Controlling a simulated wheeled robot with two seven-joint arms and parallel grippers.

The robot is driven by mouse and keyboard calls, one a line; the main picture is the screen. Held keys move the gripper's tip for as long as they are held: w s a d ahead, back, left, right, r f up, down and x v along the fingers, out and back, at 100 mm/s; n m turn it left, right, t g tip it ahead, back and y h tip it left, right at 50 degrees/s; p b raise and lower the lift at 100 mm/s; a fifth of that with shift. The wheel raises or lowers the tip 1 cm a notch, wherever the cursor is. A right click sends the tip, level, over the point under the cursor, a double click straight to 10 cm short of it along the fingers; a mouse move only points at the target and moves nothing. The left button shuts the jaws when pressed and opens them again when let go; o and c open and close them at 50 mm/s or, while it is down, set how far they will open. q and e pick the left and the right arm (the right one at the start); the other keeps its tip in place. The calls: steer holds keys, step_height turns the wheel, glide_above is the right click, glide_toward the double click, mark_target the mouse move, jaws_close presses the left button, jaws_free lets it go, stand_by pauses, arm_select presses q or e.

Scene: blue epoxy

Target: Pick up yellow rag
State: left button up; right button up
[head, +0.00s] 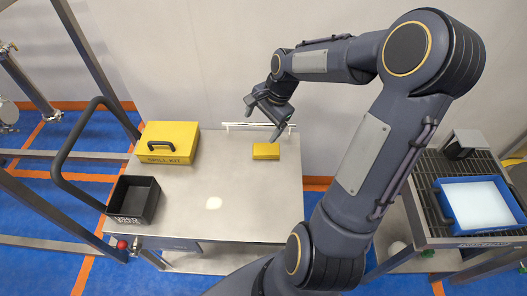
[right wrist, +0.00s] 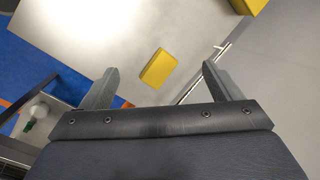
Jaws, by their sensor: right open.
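The yellow rag (head: 266,151) is a small, flat-topped yellow block lying near the back edge of the grey table (head: 235,214). In the right wrist view the rag (right wrist: 158,68) appears between the two fingertips, some distance beyond them. My right gripper (head: 262,117) is open and empty. It hangs in the air above the back of the table, above the rag and not touching it. In the right wrist view its fingers (right wrist: 160,67) stand wide apart. My left gripper is not in view.
A yellow spill kit case (head: 168,143) with a black handle stands at the table's back left. A black bin (head: 133,200) is at the front left. A white rail (head: 258,126) runs behind the rag. A blue tray (head: 478,205) sits on a bench at right. The table's middle is clear.

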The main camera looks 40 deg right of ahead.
mark_target(267, 149)
steer(key=w+d+f+m, duration=0.1)
steer(key=d+f+m, duration=0.2)
steer(key=f, duration=0.1)
steer(key=w+d+f+m, duration=0.1)
steer(key=d+f+m, duration=0.1)
steer(key=f, duration=0.3)
steer(key=w+d+f+m+y, duration=0.1)
steer(key=w+d+f+m, duration=0.1)
steer(key=d+f+m, duration=0.1)
steer(key=shift+d+f+m, duration=0.15)
steer(key=shift+d+f, duration=0.05)
steer(key=shift+f, duration=0.25)
steer(key=shift+d+f+m, duration=0.15)
steer(key=shift+d+f, duration=0.05)
steer(key=shift+f, duration=0.25)
steer(key=p+x, duration=0.1)
steer(key=x, duration=0.7)
steer(key=shift+s+f, duration=0.1)
steer(key=shift+s, duration=0.05)
steer(key=shift+f, duration=0.2)
steer(key=shift+c, duration=0.5)
steer(key=c, duration=1)
